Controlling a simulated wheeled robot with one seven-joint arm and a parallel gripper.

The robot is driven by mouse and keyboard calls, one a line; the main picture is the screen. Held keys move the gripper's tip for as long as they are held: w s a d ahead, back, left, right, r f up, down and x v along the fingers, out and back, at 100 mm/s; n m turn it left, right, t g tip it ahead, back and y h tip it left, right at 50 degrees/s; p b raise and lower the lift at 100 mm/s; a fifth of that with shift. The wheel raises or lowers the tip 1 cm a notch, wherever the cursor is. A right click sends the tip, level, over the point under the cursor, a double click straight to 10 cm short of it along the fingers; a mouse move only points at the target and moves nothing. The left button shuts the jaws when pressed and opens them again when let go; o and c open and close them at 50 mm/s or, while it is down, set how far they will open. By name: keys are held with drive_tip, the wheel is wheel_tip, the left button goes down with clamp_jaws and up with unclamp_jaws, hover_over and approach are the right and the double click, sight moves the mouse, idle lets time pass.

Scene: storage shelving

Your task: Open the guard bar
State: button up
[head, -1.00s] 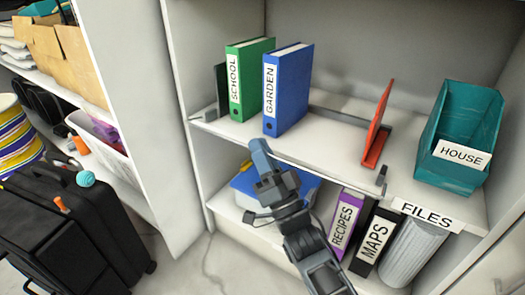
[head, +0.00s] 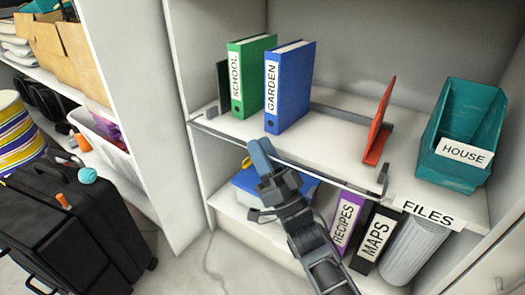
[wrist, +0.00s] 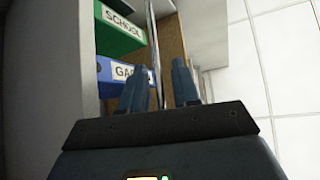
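The guard bar (head: 330,180) is a thin metal rod along the front edge of the binder shelf. It runs from the left side to a grey bracket (head: 383,180) on the right. My gripper (head: 262,148) is at the shelf front, below the blue GARDEN binder (head: 290,88). In the wrist view, my gripper's two blue fingers (wrist: 158,88) are apart, and the bar (wrist: 153,45) shows upright in the gap between them. I cannot tell whether the fingers touch it or how deep it sits.
A green SCHOOL binder (head: 251,75) stands left of GARDEN. An orange-red bookend (head: 380,125) and a teal HOUSE file box (head: 462,122) stand to the right. RECIPES (head: 346,220) and MAPS (head: 375,240) binders stand below. A black suitcase (head: 70,225) is at left.

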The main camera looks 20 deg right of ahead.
drive_tip(key=p+v, duration=0.1)
drive_tip(key=v, duration=0.7)
drive_tip(key=shift+w+a+n+p, duration=0.1)
drive_tip(key=shift+w+n+p, duration=0.15)
drive_tip(key=shift+p, duration=0.4)
